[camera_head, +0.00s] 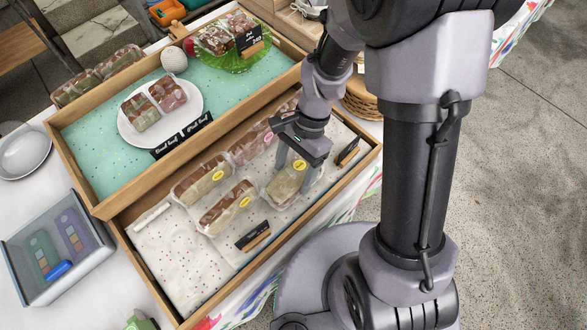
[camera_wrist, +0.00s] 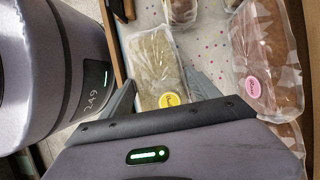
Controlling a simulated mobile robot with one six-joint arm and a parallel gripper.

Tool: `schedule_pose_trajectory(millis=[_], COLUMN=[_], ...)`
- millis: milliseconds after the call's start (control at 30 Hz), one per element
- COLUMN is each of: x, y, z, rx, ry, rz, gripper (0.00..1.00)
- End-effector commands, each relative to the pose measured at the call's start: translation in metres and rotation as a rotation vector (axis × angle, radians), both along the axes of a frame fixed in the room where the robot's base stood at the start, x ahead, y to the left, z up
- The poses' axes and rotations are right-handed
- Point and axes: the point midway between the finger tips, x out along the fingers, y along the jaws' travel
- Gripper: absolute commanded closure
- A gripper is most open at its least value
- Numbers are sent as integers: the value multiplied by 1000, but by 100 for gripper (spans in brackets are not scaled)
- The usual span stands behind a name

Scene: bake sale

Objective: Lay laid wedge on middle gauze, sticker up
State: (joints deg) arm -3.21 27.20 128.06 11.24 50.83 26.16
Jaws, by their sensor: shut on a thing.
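My gripper (camera_head: 294,168) is shut on a clear-wrapped, pale green-brown cake piece (camera_head: 285,186) at the right part of the lower wooden tray. Its round yellow sticker faces up. In the wrist view the piece (camera_wrist: 153,58) lies between my two fingers (camera_wrist: 165,95), sticker near the gripper. I cannot tell whether it touches the tray floor. Other wrapped pieces lie to its left: one with a yellow sticker (camera_head: 228,210), another with a yellow sticker (camera_head: 200,182), and one with a pink sticker (camera_head: 248,146). White speckled lining (camera_head: 185,255) covers the tray; separate gauzes cannot be told apart.
Small black signs (camera_head: 252,236) stand along the tray's front. The upper tray has teal lining (camera_head: 95,130), a white plate (camera_head: 190,122) of wrapped pieces and a green stand (camera_head: 230,63). A clear blue bin (camera_head: 25,275) is at left.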

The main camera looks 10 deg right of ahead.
Motion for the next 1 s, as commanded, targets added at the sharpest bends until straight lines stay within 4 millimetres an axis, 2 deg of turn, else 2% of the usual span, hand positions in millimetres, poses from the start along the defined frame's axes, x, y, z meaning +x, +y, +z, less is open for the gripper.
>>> schedule_pose_trajectory(millis=[767, 800, 900, 1000], x=[0, 0, 0, 0], y=[0, 0, 0, 0], z=[-11, -11, -11, -11], rx=[0, 0, 0, 0], ry=[0, 0, 0, 0], rz=[0, 0, 0, 0], gripper=[44, 25, 6, 4])
